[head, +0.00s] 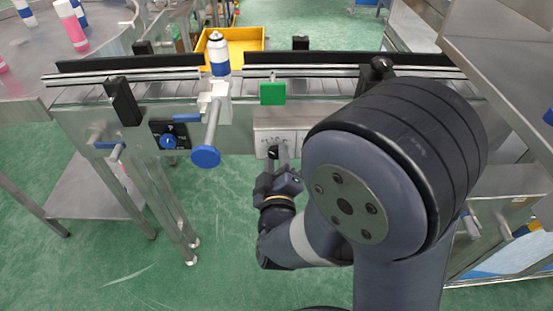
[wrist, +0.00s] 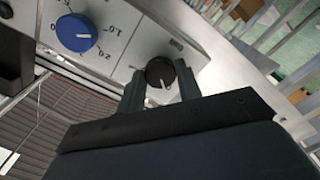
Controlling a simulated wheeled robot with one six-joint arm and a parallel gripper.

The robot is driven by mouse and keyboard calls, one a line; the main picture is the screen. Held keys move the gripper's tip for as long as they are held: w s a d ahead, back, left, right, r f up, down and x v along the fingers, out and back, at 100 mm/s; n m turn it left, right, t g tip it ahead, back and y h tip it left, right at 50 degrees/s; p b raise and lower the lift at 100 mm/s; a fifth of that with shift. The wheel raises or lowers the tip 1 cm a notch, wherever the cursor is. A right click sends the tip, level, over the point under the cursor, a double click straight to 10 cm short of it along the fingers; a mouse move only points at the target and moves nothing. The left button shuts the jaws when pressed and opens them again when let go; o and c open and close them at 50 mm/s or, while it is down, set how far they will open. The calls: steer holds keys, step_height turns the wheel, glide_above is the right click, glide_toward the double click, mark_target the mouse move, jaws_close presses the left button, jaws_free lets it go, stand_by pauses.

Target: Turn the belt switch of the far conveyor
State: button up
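The belt switch is a black knob with a white pointer line (wrist: 160,73) on a grey metal panel. In the head view the black knob (head: 272,152) shows at the lower front of the grey control box (head: 262,137), on the side of the conveyor (head: 85,117). My gripper (wrist: 160,80) is at the panel, one finger on each side of the knob. A narrow gap seems to show beside the knob, and I see no clear contact. In the head view my gripper (head: 280,165) is just below the box, and its fingertips are partly hidden.
A blue dial (wrist: 76,33) with a printed scale sits beside the knob. A bottle (head: 218,55) stands on the belt. A yellow bin (head: 245,40) is behind.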

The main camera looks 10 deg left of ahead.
steer(key=o, duration=0.4)
steer(key=v, duration=1)
steer(key=shift+s, duration=0.4)
stand_by(0.5)
steer(key=shift+x, duration=5.45)
steer(key=shift+s+d, duration=0.1)
